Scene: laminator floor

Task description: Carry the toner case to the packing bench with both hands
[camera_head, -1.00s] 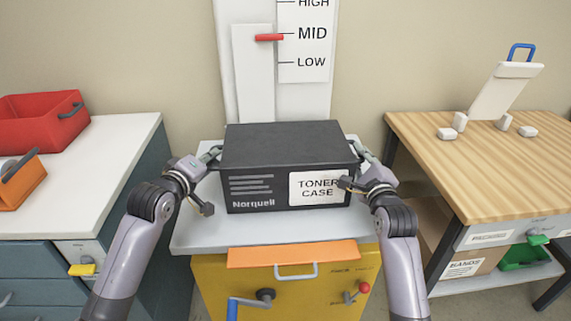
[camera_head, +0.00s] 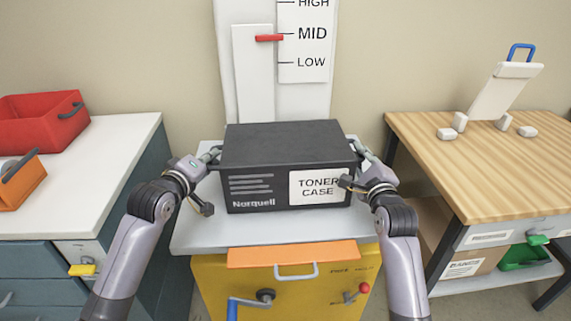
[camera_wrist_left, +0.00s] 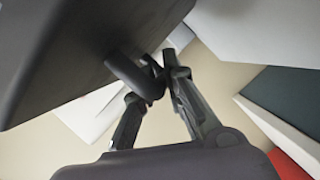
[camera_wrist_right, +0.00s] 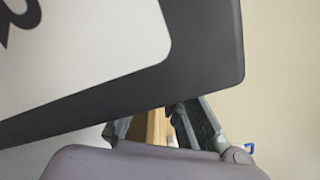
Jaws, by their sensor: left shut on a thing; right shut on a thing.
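The black toner case (camera_head: 285,148), with a white "TONER CASE" label, sits level on the grey top of a yellow lift stand (camera_head: 215,235) in the head view. My left gripper (camera_head: 212,155) is shut on the handle at its left end; the left wrist view shows the fingers at that dark handle (camera_wrist_left: 135,77). My right gripper (camera_head: 358,153) is shut at the right end of the case. In the right wrist view, the case (camera_wrist_right: 205,40) hides its fingertips and the handle. No surface is marked as the packing bench.
A wood-topped bench (camera_head: 480,165) stands to the right, holding small white blocks and a tilted white plate with a blue handle. A white counter (camera_head: 90,190) on the left holds red and orange bins. A scale panel (camera_head: 305,70) with a red pointer stands behind the case.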

